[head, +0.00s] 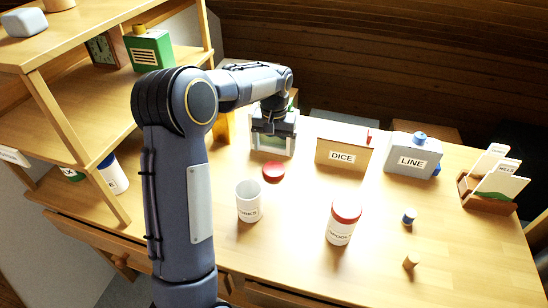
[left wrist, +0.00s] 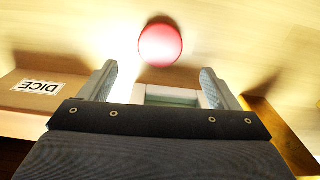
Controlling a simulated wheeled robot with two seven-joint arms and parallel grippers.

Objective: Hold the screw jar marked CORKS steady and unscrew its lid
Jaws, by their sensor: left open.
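The white jar (head: 248,205) stands upright and open-topped at the table's middle left; its label is partly legible and seems to read CORKS. No lid is on it. A red round lid (head: 273,172) lies on the table just behind it, apart from the jar. It also shows in the left wrist view (left wrist: 160,43), ahead of the fingertips. My left gripper (head: 272,146) is open and empty behind the lid, pointing down. Its two fingers show spread in the left wrist view (left wrist: 158,82). My right gripper is not in view.
A red-lidded white jar (head: 340,230), its label seemingly SPOOLS, stands to the right. Behind are the DICE box (head: 341,154) and LINE box (head: 412,162). A small blue-topped piece (head: 409,217), a cork-like piece (head: 411,262) and a card holder (head: 488,193) are at right. Shelves (head: 80,130) stand left.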

